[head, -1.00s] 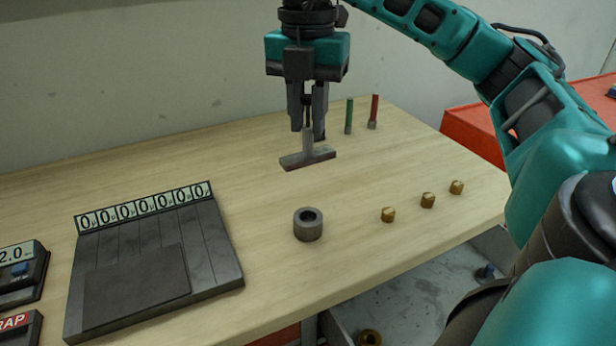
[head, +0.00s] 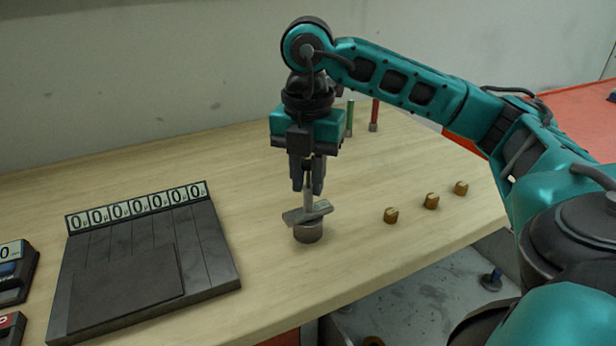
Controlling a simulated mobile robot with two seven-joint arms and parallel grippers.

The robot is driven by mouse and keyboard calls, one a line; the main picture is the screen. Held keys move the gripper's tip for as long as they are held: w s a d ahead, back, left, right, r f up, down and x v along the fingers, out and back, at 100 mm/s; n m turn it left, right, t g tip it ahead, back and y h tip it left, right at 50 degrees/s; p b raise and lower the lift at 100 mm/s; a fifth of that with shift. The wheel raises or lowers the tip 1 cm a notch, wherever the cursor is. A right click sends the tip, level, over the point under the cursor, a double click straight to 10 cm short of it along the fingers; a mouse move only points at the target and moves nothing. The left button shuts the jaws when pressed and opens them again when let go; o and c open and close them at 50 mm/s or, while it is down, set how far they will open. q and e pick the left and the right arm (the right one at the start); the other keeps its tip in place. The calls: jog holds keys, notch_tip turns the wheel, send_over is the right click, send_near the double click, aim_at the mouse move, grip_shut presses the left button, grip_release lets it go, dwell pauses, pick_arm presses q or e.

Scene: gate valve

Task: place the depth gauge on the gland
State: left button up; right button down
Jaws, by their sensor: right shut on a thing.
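The depth gauge (head: 306,213) is a grey T-shaped tool with a flat crossbar at its lower end. My right gripper (head: 307,187) is shut on its upright stem and points straight down. The gland (head: 308,233) is a short grey metal ring standing on the wooden table. The gauge's crossbar lies over the top of the gland and hides its hole. I cannot tell whether the crossbar touches the rim or hangs just above it. My left gripper is not in view.
Several brass nuts (head: 431,201) stand in a row on the table (head: 262,282) at right. A black tray with number counters (head: 150,260) lies at left. A green marker (head: 350,118) and a red marker (head: 374,114) stand behind the arm.

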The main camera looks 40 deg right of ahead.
jog(key=shift+f, duration=0.1)
jog(key=c, duration=1)
grip_release()
notch_tip(320, 180, up, 9)
jog(key=p, duration=0.3)
jog(key=shift+r+p, duration=0.2)
jog(key=shift+p, duration=0.1)
jog(key=shift+r, duration=1.45)
